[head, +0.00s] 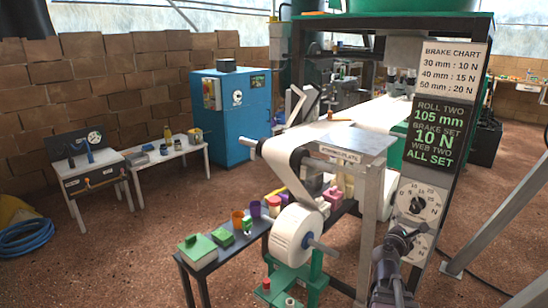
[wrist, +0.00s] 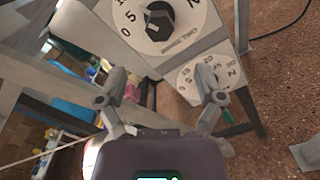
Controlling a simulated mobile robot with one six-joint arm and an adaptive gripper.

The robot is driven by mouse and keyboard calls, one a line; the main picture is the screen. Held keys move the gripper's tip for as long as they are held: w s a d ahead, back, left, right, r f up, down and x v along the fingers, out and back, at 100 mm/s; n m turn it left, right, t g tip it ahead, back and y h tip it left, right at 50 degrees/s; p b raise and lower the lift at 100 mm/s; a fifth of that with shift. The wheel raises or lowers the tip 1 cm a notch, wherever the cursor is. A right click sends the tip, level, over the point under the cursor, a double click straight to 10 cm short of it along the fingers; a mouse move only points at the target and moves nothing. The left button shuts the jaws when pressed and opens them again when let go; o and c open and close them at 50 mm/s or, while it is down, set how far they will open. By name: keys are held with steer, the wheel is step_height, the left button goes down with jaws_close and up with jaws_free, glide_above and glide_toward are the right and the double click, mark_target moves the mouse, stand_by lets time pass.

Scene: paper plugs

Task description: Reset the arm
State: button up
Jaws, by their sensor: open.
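My gripper (head: 400,243) is at the lower right of the head view, just below a white brake dial (head: 416,204) on the grey machine post. In the wrist view my gripper (wrist: 161,98) has its two fingers spread wide with nothing between them. The dial marked BRAKE TWO (wrist: 188,30) shows at the top of that view, with its black knob (wrist: 160,18) beyond the fingertips and apart from them. A second dial (wrist: 207,75) lies behind the right finger, which partly covers it.
A white paper roll (head: 296,232) sits on the machine's green stand (head: 314,275). A dark side table (head: 200,262) holds green blocks and cups. A sign (head: 434,132) reads 105 mm, 10 N, ALL SET.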

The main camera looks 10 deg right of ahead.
steer(key=s+a+f+m+g+y, duration=0.3)
steer(key=a+f+m+g+y, duration=0.35)
steer(key=a+f+m, duration=0.75)
steer(key=s+a+f+m+g+y, duration=0.2)
steer(key=s+a+m+g+y, duration=0.15)
steer(key=a, duration=0.75)
steer(key=s+a+f+m+g+y, duration=0.2)
steer(key=s+a+y, duration=0.15)
steer(key=a, duration=0.65)
step_height(320, 180, up, 32)
steer(key=w+p, duration=0.1)
steer(key=p, duration=3.1)
steer(key=shift+a+f, duration=0.15)
steer(key=shift+f, duration=0.05)
steer(key=shift+n, duration=0.25)
